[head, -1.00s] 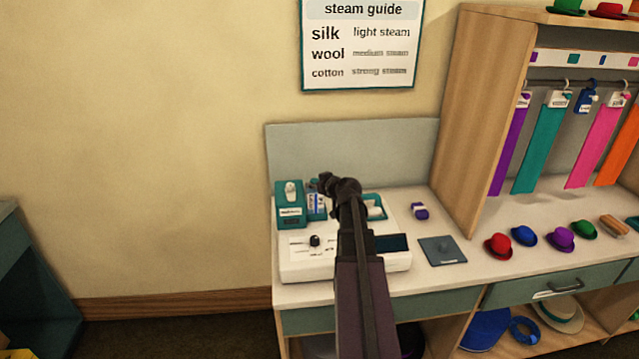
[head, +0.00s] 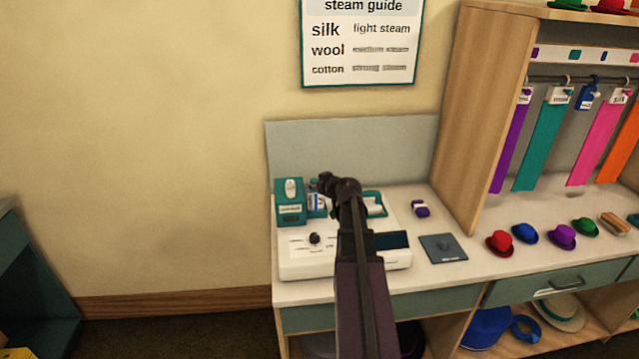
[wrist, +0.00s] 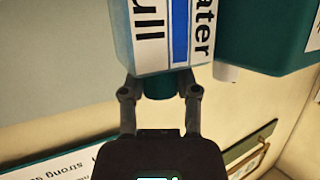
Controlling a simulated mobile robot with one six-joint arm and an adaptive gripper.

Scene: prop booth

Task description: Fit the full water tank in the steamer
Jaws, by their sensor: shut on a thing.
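The full water tank (head: 315,203) is a pale blue block with a white label and a blue stripe. It also shows in the wrist view (wrist: 160,30), where "ull" and "ater" can be read. My gripper (wrist: 158,88) is shut on the dark teal neck or knob at the tank's end. In the head view my gripper (head: 327,183) is over the back of the white steamer (head: 302,264), with the tank beside a teal box. My arm covers part of the steamer. I cannot tell whether the tank touches the steamer.
The teal box (head: 289,212) stands close left of the tank. A teal-edged part (head: 382,200) shows right of my arm. A purple-and-white item (head: 420,208) and a dark flat plate (head: 442,248) lie on the counter at right. Several small hats sit further right.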

